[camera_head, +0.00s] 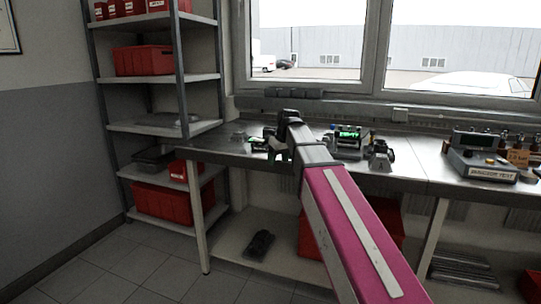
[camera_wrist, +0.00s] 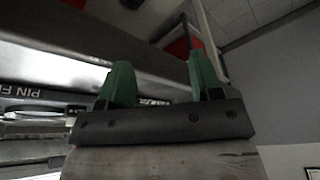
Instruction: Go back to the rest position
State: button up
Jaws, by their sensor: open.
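My arm reaches forward from the lower right in the head view, with a magenta link in front. My gripper (camera_head: 272,152) is at the far end of the arm, over the left part of the metal workbench (camera_head: 225,152), and is partly hidden by my own wrist. In the wrist view my gripper (camera_wrist: 160,82) shows two green fingers spread apart with nothing between them. The bench edge (camera_wrist: 60,55) and part of a label appear to the left of the fingers.
A metal shelf (camera_head: 165,129) with red bins (camera_head: 142,60) stands at the left. A green-lit device (camera_head: 347,140) and a tester box (camera_head: 482,165) sit on the bench. A red bin (camera_head: 162,204) is low on the shelf. The floor (camera_head: 130,270) at the lower left is clear.

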jog(key=s+d+f+m+g, duration=0.1)
jog(key=s+d+f, duration=0.4)
jog(key=f, duration=0.7)
jog(key=s+d+f+m+g+h, duration=0.1)
jog(key=s+d+f+m, duration=0.2)
jog(key=s+d+f, duration=0.2)
jog(key=s+d+f+m+h, duration=0.1)
jog(key=s+d+f, duration=0.5)
jog(key=f, duration=1.3)
jog(key=s+m, duration=0.1)
jog(key=s, duration=0.3)
jog(key=shift+m+g, duration=0.3)
jog(key=shift+g, duration=0.1)
